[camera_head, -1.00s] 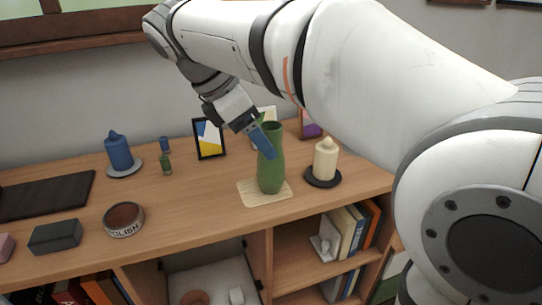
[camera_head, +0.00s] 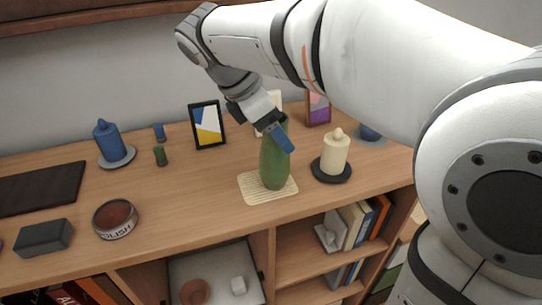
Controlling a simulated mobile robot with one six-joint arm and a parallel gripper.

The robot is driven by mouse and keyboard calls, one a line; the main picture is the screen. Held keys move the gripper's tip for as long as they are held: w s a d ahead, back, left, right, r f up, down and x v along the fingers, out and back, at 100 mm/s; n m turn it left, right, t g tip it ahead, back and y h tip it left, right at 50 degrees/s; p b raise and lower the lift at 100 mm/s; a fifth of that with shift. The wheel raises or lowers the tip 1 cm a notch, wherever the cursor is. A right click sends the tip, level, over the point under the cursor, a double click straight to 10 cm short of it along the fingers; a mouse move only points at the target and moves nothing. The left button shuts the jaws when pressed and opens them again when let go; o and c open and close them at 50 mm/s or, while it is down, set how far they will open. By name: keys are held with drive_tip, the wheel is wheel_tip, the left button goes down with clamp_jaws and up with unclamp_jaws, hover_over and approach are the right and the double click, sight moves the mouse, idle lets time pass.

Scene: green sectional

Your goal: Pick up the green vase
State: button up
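The green vase (camera_head: 273,168) stands upright on a pale woven mat (camera_head: 254,193) near the right end of the wooden shelf top. My gripper (camera_head: 280,136) reaches down from the upper left to the vase's top. A blue finger overlaps the upper part and rim of the vase in the picture. The other finger is not clearly seen, so I cannot tell whether the gripper is open or shut, or whether it touches the vase.
A cream candle (camera_head: 334,153) on a dark dish stands close to the right. Picture frames (camera_head: 207,125) stand behind. A blue candle (camera_head: 108,141), small green and blue items, a polish tin (camera_head: 115,219) and a dark box (camera_head: 43,237) are to the left. The wood left of the mat is clear.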

drive_tip(key=shift+x, duration=0.85)
drive_tip(key=shift+c, duration=0.2)
drive_tip(key=shift+s, duration=0.1)
clamp_jaws()
